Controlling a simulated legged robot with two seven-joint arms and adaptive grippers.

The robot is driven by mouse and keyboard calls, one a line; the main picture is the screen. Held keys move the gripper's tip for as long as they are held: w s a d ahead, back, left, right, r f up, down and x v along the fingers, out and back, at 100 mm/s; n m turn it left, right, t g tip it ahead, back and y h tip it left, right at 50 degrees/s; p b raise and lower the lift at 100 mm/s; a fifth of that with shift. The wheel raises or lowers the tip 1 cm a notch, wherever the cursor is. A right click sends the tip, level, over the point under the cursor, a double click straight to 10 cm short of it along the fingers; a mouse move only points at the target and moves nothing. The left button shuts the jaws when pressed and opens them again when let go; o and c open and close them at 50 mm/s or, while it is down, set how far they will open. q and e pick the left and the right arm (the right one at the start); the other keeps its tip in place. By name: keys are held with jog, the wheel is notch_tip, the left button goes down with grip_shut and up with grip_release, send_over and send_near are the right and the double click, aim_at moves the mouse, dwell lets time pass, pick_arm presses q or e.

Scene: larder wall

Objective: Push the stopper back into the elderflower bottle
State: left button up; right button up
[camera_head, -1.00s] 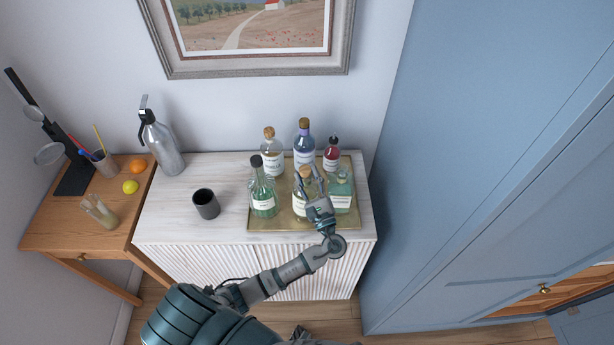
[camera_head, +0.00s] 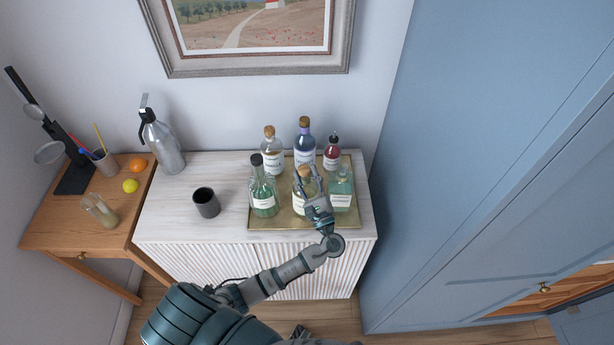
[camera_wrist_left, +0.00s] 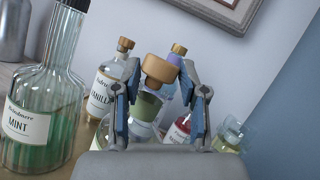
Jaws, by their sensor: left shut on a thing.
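The elderflower bottle (camera_head: 301,205) appears to be the pale one in the front middle of the brass tray; its name is not readable. A wooden stopper (camera_wrist_left: 160,68) is between the fingertips of my left gripper (camera_wrist_left: 158,80), tilted in the left wrist view, with clear glass behind and below it. My left gripper also shows in the head view (camera_head: 309,178), reaching in from the front over this bottle and shut on the stopper. The fingers hide part of the bottle, and I cannot tell how deep the stopper sits in the neck.
The brass tray (camera_head: 262,223) also holds mint (camera_head: 263,190), vanilla (camera_head: 272,157), purple (camera_head: 305,145), red (camera_head: 331,155) and green (camera_head: 341,190) bottles close around. A dark cup (camera_head: 206,203) and a siphon (camera_head: 164,146) stand left. A blue cupboard (camera_head: 470,150) bounds the right.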

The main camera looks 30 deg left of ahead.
pick_arm(q)
jog(key=shift+w+f, duration=0.1)
jog(key=shift+f, duration=0.3)
jog(key=shift+c, duration=0.3)
jog(key=shift+f, duration=0.2)
jog(key=shift+c, duration=0.8)
jog(key=o, duration=0.9)
jog(key=shift+o, duration=1.3)
jog(key=shift+w, duration=0.15)
jog(key=shift+w+a, duration=0.1)
jog(key=shift+w, duration=0.15)
jog(key=o, duration=0.5)
jog(key=shift+s+r, duration=0.1)
jog(key=shift+s, duration=0.05)
jog(key=shift+r, duration=0.1)
